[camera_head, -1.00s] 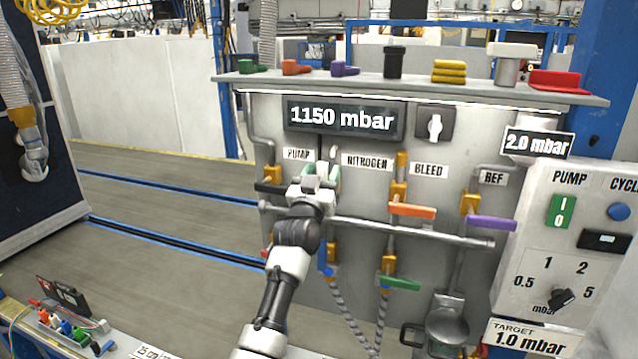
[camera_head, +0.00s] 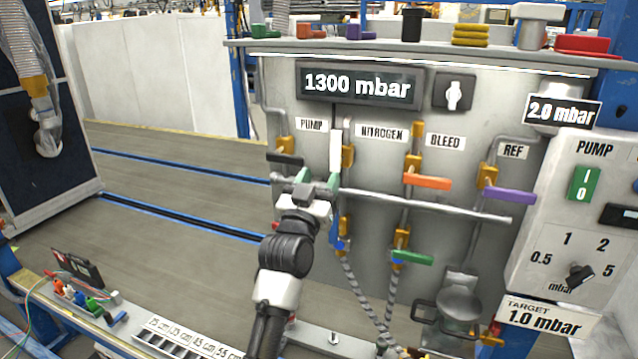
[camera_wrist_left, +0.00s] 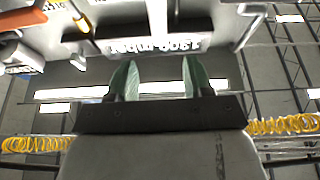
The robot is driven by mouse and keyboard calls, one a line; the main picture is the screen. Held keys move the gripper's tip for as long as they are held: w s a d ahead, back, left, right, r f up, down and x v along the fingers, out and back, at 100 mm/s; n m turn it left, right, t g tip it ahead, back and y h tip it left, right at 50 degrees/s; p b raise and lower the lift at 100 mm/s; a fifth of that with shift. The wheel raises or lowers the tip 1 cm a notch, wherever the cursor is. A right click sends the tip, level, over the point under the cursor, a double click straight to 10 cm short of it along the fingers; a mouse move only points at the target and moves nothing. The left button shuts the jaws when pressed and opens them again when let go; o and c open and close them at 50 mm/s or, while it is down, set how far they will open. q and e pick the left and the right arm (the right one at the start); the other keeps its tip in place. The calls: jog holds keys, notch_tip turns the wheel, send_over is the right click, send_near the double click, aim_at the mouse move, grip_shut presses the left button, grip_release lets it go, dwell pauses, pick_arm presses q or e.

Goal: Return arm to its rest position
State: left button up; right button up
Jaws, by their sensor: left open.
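My left arm (camera_head: 285,255) comes up from the bottom of the head view. Its gripper (camera_head: 318,186) is in front of the panel (camera_head: 380,125), below the PUMP label and close to the horizontal pipe. I cannot tell whether it touches the pipe. In the left wrist view the two green fingertips (camera_wrist_left: 158,80) are apart with nothing between them, and the pressure display (camera_wrist_left: 165,45) shows upside down beyond them. In the head view the display (camera_head: 360,86) reads 1300 mbar. My right gripper is in neither view.
Black (camera_head: 285,159), white (camera_head: 336,150), orange (camera_head: 427,183), purple (camera_head: 510,196) and green (camera_head: 412,257) valve handles stick out from the panel. A control box (camera_head: 580,220) stands at the right. A workbench (camera_head: 120,325) edge runs along the bottom left. Open floor (camera_head: 170,220) lies left of the panel.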

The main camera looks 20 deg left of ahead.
pick_arm(q)
notch_tip(320, 180, down, 25)
jog(key=d+m+g, duration=0.1)
jog(key=d+g, duration=0.1)
jog(key=g, duration=0.3)
jog(key=s+f+g, duration=0.3)
jog(key=s+f, duration=0.3)
jog(key=f, duration=0.5)
jog(key=s+f+g, duration=0.3)
jog(key=s+f, duration=0.3)
jog(key=f, duration=0.5)
jog(key=s+f+g, duration=0.2)
jog(key=s+f, duration=0.5)
jog(key=f, duration=0.4)
jog(key=s+a+f+g, duration=0.1)
jog(key=s+f, duration=0.4)
jog(key=s, duration=0.7)
jog(key=s+a+f+m+g, duration=0.1)
jog(key=s+f+g, duration=0.3)
jog(key=s, duration=0.9)
jog(key=s+a+f+g, duration=0.3)
jog(key=s+f, duration=0.4)
jog(key=s, duration=0.5)
jog(key=shift+s+f+y, duration=0.15)
jog(key=shift+s+y, duration=0.05)
jog(key=shift+y, duration=0.2)
